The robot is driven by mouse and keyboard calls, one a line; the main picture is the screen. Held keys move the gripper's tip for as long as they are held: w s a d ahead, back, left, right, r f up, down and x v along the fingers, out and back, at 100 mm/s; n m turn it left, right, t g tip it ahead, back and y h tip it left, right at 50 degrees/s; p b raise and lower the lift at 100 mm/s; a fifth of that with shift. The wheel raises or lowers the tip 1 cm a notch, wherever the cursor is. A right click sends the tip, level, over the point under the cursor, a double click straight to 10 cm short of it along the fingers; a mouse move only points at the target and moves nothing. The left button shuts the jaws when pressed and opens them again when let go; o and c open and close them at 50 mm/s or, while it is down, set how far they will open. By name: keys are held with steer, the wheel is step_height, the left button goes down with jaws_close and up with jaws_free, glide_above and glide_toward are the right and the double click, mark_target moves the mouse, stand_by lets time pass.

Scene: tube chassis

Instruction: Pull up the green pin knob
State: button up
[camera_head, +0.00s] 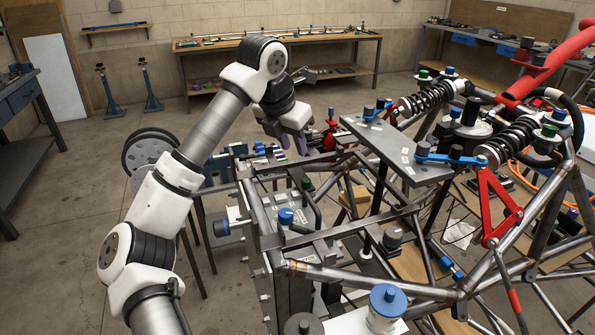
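A small green knob (306,184) stands on the tube chassis, near the middle of the picture, below and slightly right of my gripper. More green-marked knobs show at the upper right (423,74) and far right (549,131); I cannot tell which one is the pin knob. My gripper (296,144) points downward above the chassis's back left part, apart from the green knob below it. Its fingers are small and partly overlap the parts behind, so their gap is unclear. I see nothing clearly held.
The tube chassis (345,270) fills the middle and right. Blue knobs (286,215) and (388,300), a dark plate (390,148), black coil springs (428,98) and red links (492,205) crowd it. A workbench (280,43) stands behind. The floor at left is open.

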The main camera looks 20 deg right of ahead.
mark_target(306, 179)
steer(key=b+x, duration=0.5)
steer(key=x, duration=0.7)
steer(key=shift+d+f, duration=0.15)
steer(key=shift+f, duration=0.1)
jaws_close()
